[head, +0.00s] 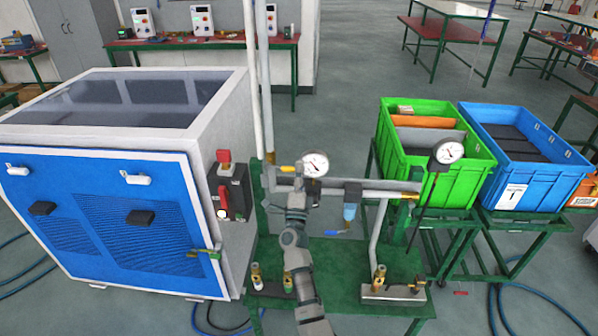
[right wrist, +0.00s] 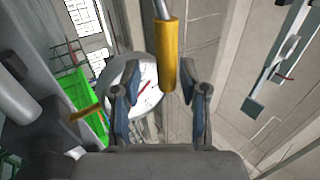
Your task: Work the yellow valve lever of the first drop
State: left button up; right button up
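The yellow valve lever (head: 287,168) sits on the pipe just left of a white round gauge (head: 315,163). In the right wrist view the yellow lever (right wrist: 168,55) hangs from a grey stem, its lower end between the fingertips. My right gripper (head: 296,187) is at the pipe beside the lever and partly covers the fittings there. In the right wrist view my right gripper (right wrist: 161,72) is open, with a gap on each side of the lever. The gauge (right wrist: 143,85) is behind the left finger. My left gripper is not in view.
A blue-fronted generator cabinet (head: 120,215) stands at the left. A second gauge (head: 447,151) stands on the right of the pipe. Brass valves (head: 379,278) sit on the green bench (head: 345,275). Green (head: 450,190) and blue (head: 545,190) crates are at the right.

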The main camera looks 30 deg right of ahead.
jog(key=shift+s, duration=0.1)
jog(key=v, duration=1.2)
jog(key=shift+f, duration=0.1)
